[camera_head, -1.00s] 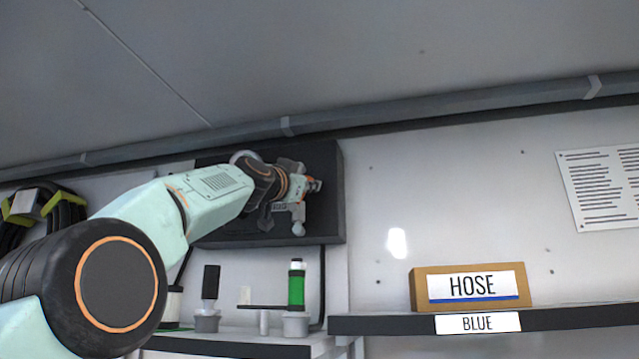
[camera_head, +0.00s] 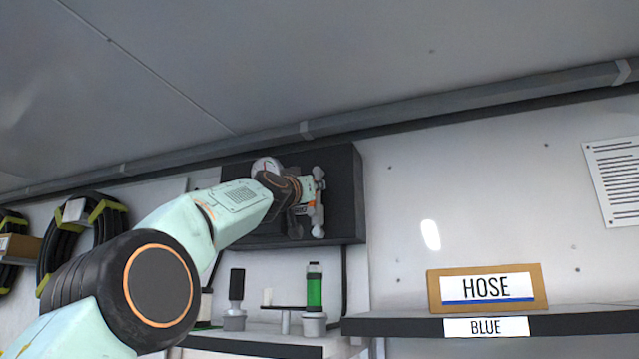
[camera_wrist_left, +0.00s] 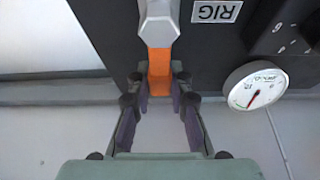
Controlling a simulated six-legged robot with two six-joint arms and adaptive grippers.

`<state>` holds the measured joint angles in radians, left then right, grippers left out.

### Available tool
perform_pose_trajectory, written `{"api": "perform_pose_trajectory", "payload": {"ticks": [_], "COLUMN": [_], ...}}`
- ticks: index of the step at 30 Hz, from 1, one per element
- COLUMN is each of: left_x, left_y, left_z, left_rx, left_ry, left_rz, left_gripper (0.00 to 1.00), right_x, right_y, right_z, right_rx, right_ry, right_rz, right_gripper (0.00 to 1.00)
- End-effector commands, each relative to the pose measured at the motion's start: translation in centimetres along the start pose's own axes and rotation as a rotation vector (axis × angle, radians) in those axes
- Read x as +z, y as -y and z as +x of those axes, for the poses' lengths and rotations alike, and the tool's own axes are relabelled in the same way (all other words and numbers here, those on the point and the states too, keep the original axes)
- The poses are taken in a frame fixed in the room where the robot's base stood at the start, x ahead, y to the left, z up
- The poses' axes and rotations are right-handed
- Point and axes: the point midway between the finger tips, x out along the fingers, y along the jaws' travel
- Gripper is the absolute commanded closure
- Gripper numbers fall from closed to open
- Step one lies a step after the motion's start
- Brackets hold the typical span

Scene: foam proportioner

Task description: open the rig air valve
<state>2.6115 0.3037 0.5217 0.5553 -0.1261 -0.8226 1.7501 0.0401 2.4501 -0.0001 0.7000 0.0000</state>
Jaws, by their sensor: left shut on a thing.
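The black valve panel (camera_head: 345,190) hangs on the wall in the head view. The rig air valve's lever shows in the wrist view as a grey arm (camera_wrist_left: 150,22) with an orange grip (camera_wrist_left: 158,62), beside an upside-down RIG label (camera_wrist_left: 216,11) on the panel. My left gripper (camera_wrist_left: 159,84) is shut on the orange grip, with a finger on each side of it. In the head view my left gripper (camera_head: 312,195) is at the panel's front and partly hides the valve. My right gripper is in neither view.
A round pressure gauge (camera_wrist_left: 255,87) sits beside the label. Below the panel are a green cylinder (camera_head: 314,288) and a black-handled fitting (camera_head: 236,288) on a counter. A HOSE box (camera_head: 487,288) stands on the shelf (camera_head: 400,325) at right. Coiled hoses (camera_head: 62,240) hang at left.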

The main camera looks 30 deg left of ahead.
Motion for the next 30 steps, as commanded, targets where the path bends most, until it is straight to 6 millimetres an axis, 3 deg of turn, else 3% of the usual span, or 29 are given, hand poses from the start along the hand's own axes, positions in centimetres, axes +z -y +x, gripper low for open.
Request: {"api": "perform_pose_trajectory", "payload": {"ticks": [1,18,19,27,30], "left_x": [1.01,1.09,1.08,0.54,0.40], "left_y": [0.00,0.39,0.38,0.34,0.28], "left_z": [0.21,0.22,0.22,0.11,0.08], "left_rx": [0.003,-0.006,-0.006,-0.009,-0.010], "left_ry": [0.018,0.018,0.018,0.008,0.006], "left_rz": [-0.010,-0.031,-0.031,-0.029,-0.028], "left_gripper": [1.00,1.00,0.80,0.57,0.57], "right_x": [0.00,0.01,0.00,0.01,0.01], "right_y": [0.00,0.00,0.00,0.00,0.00], "right_z": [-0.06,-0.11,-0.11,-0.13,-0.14], "right_rx": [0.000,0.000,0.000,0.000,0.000], "right_ry": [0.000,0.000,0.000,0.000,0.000], "right_rz": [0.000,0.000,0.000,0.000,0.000], "right_gripper": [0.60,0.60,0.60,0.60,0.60]}}
